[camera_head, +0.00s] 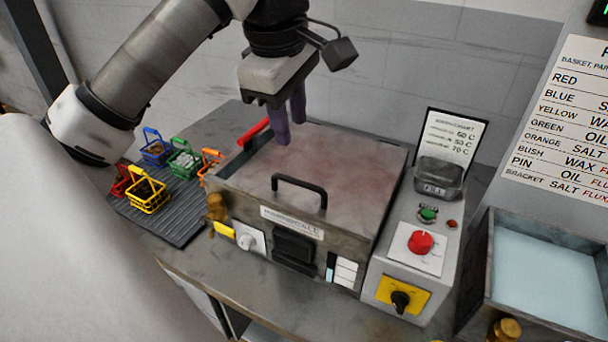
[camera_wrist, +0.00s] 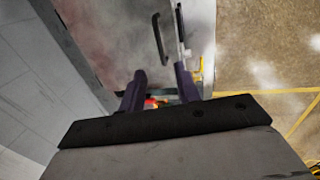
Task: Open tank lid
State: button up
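The tank lid (camera_head: 340,160) is a flat grey metal plate with reddish stains, lying shut on top of the boxy tank. A black bar handle (camera_head: 299,184) stands near its front edge. In the wrist view the lid (camera_wrist: 112,35) lies beyond the fingers, with the handle (camera_wrist: 160,40) near the upper middle. My gripper (camera_head: 288,122) is above the rear left part of the lid, behind the handle and apart from it. Its two purple fingers are spread with nothing between them, as the wrist view also shows (camera_wrist: 160,88).
Coloured wire baskets (camera_head: 150,195) stand on a dark ribbed mat at left. A red bar (camera_head: 254,132) is at the lid's rear left. At right are a control box with a red knob (camera_head: 420,242) and an open bath (camera_head: 545,275). A wall is behind.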

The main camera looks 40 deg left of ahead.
aim_at(301, 181)
jog(key=f+b, duration=0.2)
jog(key=f, duration=0.2)
jog(key=w+f+b, duration=0.1)
jog(key=f+b, duration=0.2)
jog(key=f, duration=0.1)
jog(key=w+f+b, duration=0.1)
jog(key=f+b, duration=0.1)
jog(key=f, duration=0.1)
jog(key=shift+w+a+f+b, duration=0.2)
jog(key=shift+w+f+b, duration=0.1)
jog(key=shift+f, duration=0.1)
grip_shut()
